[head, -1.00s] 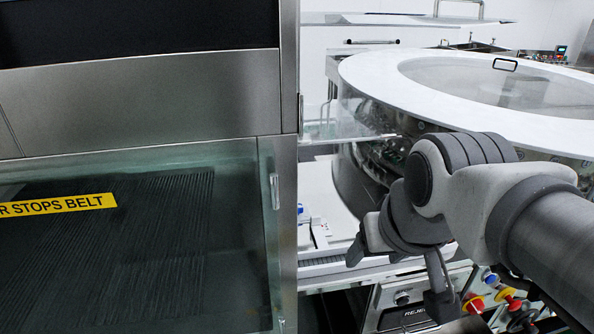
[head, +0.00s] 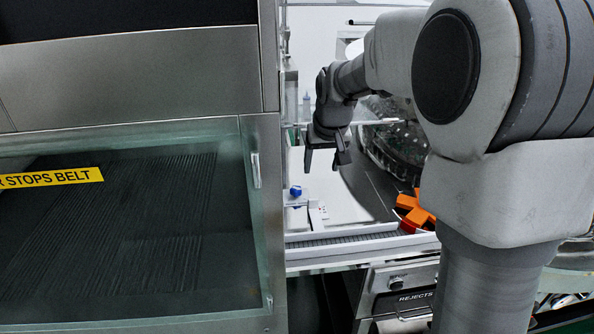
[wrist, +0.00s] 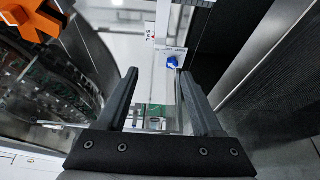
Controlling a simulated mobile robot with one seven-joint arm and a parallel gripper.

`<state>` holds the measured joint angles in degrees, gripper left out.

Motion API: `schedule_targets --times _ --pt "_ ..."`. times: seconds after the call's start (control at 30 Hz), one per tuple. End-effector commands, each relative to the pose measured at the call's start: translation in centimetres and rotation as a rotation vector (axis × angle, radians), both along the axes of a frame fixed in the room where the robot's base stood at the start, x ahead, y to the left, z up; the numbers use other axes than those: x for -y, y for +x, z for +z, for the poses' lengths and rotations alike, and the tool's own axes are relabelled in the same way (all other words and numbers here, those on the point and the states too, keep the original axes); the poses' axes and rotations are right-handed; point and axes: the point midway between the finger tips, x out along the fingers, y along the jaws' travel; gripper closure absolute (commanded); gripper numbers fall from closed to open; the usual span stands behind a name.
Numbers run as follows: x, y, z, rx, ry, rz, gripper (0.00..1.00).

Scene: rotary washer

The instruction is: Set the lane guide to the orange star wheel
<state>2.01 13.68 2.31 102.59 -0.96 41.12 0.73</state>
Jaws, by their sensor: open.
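The orange star wheel (head: 415,212) shows partly behind my arm at the right end of the conveyor in the head view. It also shows at the top left of the wrist view (wrist: 32,18). A blue knob (head: 296,191) on a white fixture (head: 314,214) sits left of the wheel, beside the conveyor; this looks like the lane guide, though I cannot tell for sure. The knob shows in the wrist view (wrist: 173,63) near the right fingertip's image. My gripper (head: 325,158) is open and empty, above and to the right of the knob.
A narrow conveyor (head: 340,239) runs in front of the fixture. A steel cabinet with a glass guard (head: 130,230) stands close on the left. The round washer drum (head: 395,140) is on the right. A rejects drawer (head: 405,298) is below.

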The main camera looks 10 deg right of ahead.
Motion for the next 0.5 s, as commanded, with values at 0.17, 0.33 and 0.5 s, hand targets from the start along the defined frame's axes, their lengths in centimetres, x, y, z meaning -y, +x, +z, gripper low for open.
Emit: schedule_targets --times 0.17,0.33,0.5 --pt "0.0 0.8 -1.0 -0.004 0.001 0.000 0.32" --pt "0.0 1.6 -3.4 -0.007 0.001 0.000 0.32" --pt "0.0 3.0 -6.8 -0.007 0.000 0.001 0.32"
